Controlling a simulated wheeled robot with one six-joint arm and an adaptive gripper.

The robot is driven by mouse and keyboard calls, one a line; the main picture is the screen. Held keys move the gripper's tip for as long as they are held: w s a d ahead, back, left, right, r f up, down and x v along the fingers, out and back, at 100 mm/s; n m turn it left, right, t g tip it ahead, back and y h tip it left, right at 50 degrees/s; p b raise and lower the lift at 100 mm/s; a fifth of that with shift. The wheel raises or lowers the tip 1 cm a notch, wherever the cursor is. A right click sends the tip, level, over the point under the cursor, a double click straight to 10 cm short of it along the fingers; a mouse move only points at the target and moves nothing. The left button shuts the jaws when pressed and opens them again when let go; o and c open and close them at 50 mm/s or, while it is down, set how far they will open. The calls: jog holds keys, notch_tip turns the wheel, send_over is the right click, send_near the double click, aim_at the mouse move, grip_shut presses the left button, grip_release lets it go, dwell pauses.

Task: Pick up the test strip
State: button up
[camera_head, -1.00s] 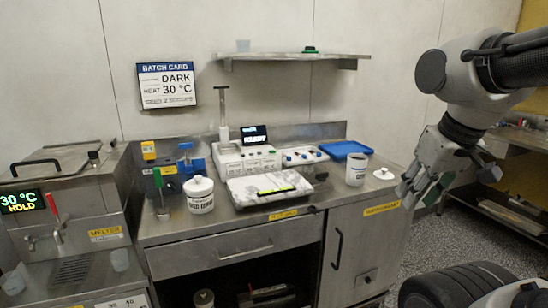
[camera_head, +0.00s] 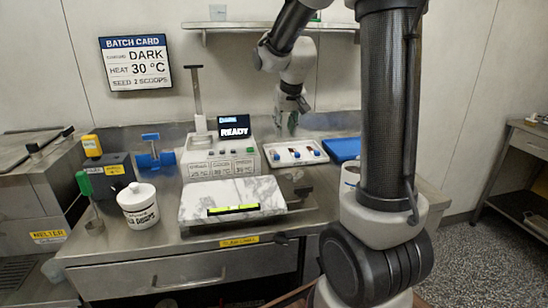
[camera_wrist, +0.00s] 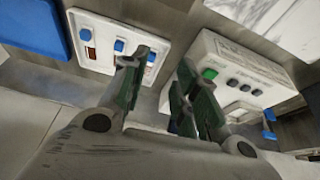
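A white tray (camera_head: 272,157) lies on the counter right of the white machine. It holds several small strips with blue ends, and some dark red shows between them. Which of these is the test strip I cannot tell. The tray also shows in the wrist view (camera_wrist: 84,36), with one blue-ended strip (camera_wrist: 118,46) close to a finger. My gripper (camera_head: 291,118) points down above and behind the tray. In the wrist view its green-padded fingers (camera_wrist: 165,82) are apart, with nothing between them. Its fingertips overlap the tray's edge in the picture.
The white machine (camera_head: 222,168) with a READY screen (camera_head: 234,127) stands left of the tray; a blue tray (camera_head: 345,149) is to the right. In front are a marble slab (camera_head: 200,202) with a yellow level (camera_head: 233,209) and a lidded white pot (camera_head: 139,207). A shelf (camera_head: 230,25) hangs above.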

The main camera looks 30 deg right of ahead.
send_near(277, 155)
jog(key=shift+m, duration=0.4)
jog(key=x, duration=0.9)
jog(key=shift+s+a, duration=0.1)
jog(key=c, duration=0.5)
